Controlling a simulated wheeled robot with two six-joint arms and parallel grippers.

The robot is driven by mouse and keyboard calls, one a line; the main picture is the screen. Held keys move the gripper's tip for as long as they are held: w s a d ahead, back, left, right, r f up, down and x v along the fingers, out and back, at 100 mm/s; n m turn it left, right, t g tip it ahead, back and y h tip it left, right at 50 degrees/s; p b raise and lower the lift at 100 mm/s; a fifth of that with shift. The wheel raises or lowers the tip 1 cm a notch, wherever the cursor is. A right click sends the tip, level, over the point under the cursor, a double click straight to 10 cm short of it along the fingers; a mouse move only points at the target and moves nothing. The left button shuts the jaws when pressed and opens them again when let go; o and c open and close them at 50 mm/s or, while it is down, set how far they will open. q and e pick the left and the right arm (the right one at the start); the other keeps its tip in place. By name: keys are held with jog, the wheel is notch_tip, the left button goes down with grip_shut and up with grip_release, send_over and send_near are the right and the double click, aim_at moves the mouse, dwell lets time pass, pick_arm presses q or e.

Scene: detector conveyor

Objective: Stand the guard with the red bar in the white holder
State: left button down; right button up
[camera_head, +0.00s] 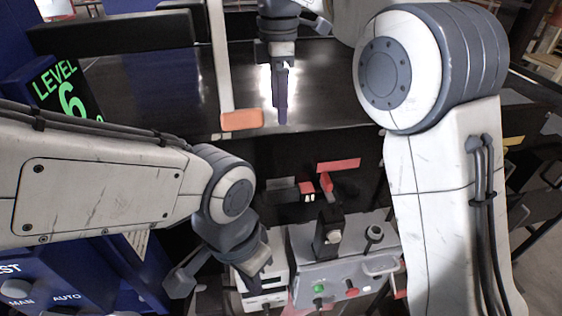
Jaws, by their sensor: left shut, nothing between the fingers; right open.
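A red bar (338,165) shows in the dark area below the conveyor edge. Smaller red parts (326,183) lie just below it. I cannot make out the guard's full outline against the black. A white block with dark slots (262,296) stands at the bottom centre; it may be the white holder, but my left gripper partly covers it. My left gripper (257,279) is shut and empty, pointing down just over this block; I cannot tell whether it touches. My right gripper (282,105) is open and empty, pointing down over the dark conveyor, well above the red bar.
An orange block (242,120) at the foot of a pale post stands at the conveyor (160,90) edge, left of my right gripper. A grey control box (335,272) with buttons and a black knob stands right of the white block. A blue cabinet (50,285) fills the lower left.

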aim_at(279, 130)
jog(key=shift+f, duration=0.8)
notch_tip(279, 130, down, 5)
jog(key=shift+r+p, duration=0.2)
jog(key=shift+p, duration=0.55)
jog(key=shift+w+f, duration=0.1)
jog(key=shift+f, duration=0.25)
jog(key=shift+f, duration=0.25)
grip_shut()
jog(key=shift+r, duration=0.15)
dwell(0.4)
